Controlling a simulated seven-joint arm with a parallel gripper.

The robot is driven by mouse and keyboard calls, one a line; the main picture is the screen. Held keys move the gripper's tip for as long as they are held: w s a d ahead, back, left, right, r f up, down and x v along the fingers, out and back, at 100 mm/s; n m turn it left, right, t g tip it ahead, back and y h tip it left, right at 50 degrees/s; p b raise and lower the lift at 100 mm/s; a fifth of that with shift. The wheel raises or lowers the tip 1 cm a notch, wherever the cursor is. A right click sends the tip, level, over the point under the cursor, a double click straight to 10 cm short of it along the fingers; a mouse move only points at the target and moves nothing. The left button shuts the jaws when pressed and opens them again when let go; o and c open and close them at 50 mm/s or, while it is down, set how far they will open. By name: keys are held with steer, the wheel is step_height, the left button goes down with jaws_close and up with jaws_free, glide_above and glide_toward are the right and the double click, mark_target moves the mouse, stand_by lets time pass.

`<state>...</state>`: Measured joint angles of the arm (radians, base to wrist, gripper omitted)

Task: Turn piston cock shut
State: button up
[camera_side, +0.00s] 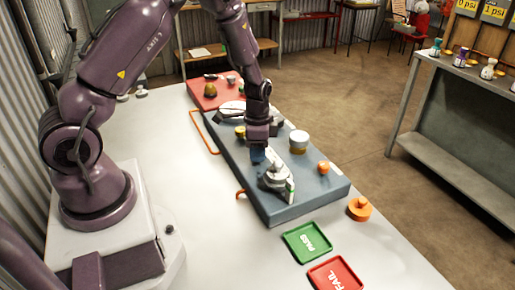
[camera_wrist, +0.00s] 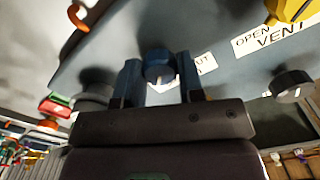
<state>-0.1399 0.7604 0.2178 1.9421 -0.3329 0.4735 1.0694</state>
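My gripper (camera_wrist: 158,68) is low over the grey-blue panel (camera_side: 325,187), near its front end. In the wrist view a round blue-grey knob (camera_wrist: 158,62), which looks like the cock's handle, stands between the two blue fingers. The fingers flank it with little or no gap, and I cannot tell if they press on it. A white label ending in "UT" (camera_wrist: 205,63) is partly hidden behind the right finger. In the side view my fingers (camera_side: 258,154) are beside a silver fitting (camera_side: 276,177), and the knob cannot be made out there.
An "OPEN VENT" label (camera_wrist: 272,38), a yellow part (camera_wrist: 290,10) and a dark knob (camera_wrist: 291,84) are to the right in the wrist view. A white-topped cap (camera_side: 299,138) and an orange knob (camera_side: 323,167) stand nearby. Green PASS (camera_side: 307,242) and red FAIL (camera_side: 335,275) trays lie in front.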

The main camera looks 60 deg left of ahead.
stand_by(0.3)
steer(key=n, duration=0.4)
steer(key=shift+n, duration=0.4)
steer(key=n, duration=0.4)
steer(key=shift+n, duration=0.3)
steer(key=n, duration=0.4)
steer(key=shift+n, duration=2.2)
steer(key=o, duration=0.9)
step_height(320, 180, up, 13)
steer(key=shift+r, duration=0.1)
